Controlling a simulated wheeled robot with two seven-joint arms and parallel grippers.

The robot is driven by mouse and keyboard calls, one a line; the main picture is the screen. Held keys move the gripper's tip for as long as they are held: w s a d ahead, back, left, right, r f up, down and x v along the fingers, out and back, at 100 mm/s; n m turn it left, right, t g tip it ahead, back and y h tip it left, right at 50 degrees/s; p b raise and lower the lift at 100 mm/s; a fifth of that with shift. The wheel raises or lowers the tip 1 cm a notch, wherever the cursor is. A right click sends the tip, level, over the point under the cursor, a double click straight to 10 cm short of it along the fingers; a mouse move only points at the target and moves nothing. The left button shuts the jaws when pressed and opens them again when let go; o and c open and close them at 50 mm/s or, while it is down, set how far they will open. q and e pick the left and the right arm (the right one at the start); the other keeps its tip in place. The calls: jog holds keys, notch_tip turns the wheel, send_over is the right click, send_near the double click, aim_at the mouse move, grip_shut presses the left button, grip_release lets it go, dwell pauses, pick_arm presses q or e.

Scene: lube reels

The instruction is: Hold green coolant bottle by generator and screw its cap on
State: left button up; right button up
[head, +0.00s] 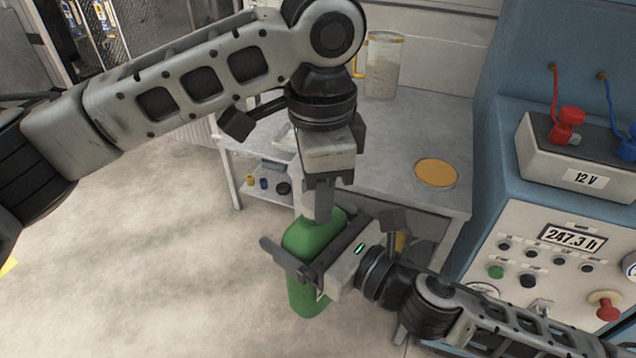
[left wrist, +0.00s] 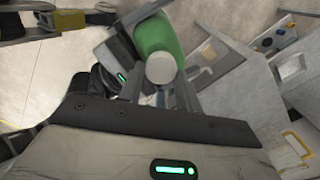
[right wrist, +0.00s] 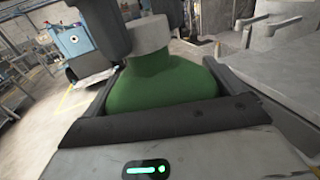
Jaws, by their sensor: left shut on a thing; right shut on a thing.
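The green coolant bottle (head: 306,297) is held upright off the floor, in front of the grey table. My right gripper (head: 318,250) is shut around its body; the bottle also fills the middle of the right wrist view (right wrist: 160,85). My left gripper (head: 318,205) points down from above and is shut on the pale cap (left wrist: 161,68). In the right wrist view the cap (right wrist: 147,33) sits at the top of the bottle between the dark left fingers. I cannot tell how far it is threaded. The blue generator (head: 497,165) stands at the right.
The grey table (head: 405,130) holds a clear jug (head: 384,65) and an orange disc (head: 436,173). Small coloured items lie on its lower shelf. A 12 V battery (head: 580,160) with red and blue clamps sits on the generator. The floor at left is clear.

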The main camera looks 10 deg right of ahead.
pick_arm(q)
jog(key=m, duration=0.5)
jog(key=shift+s, duration=0.1)
jog(key=m, duration=0.5)
jog(key=shift+a, duration=0.15)
jog(key=m, duration=0.5)
jog(key=shift+s+a, duration=0.1)
jog(key=m, duration=0.6)
jog(key=shift+a+m, duration=0.15)
jog(key=shift+m, duration=0.15)
jog(key=o, duration=1)
notch_tip(320, 180, up, 12)
jog(key=shift+f, duration=0.1)
